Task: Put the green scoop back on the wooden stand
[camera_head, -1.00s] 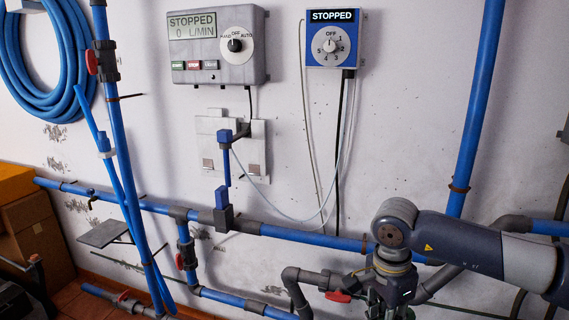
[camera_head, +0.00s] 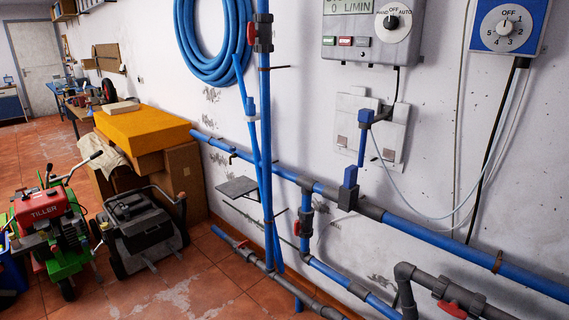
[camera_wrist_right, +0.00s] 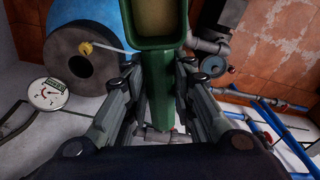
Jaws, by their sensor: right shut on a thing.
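The green scoop (camera_wrist_right: 162,80) is in the right wrist view, its open hollow end at the top of the picture and its narrower part running down between the fingers. My right gripper (camera_wrist_right: 160,66) is shut on the scoop, with a finger on each side. Neither gripper shows in the head view. I cannot make out a wooden stand in either view.
Blue pipes (camera_head: 415,231) and grey fittings run along the white wall. A small grey shelf (camera_head: 237,187), cardboard boxes (camera_head: 182,175), a black machine (camera_head: 146,236) and a red tiller (camera_head: 42,212) stand left. Tiled floor (camera_head: 185,285) is open in front.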

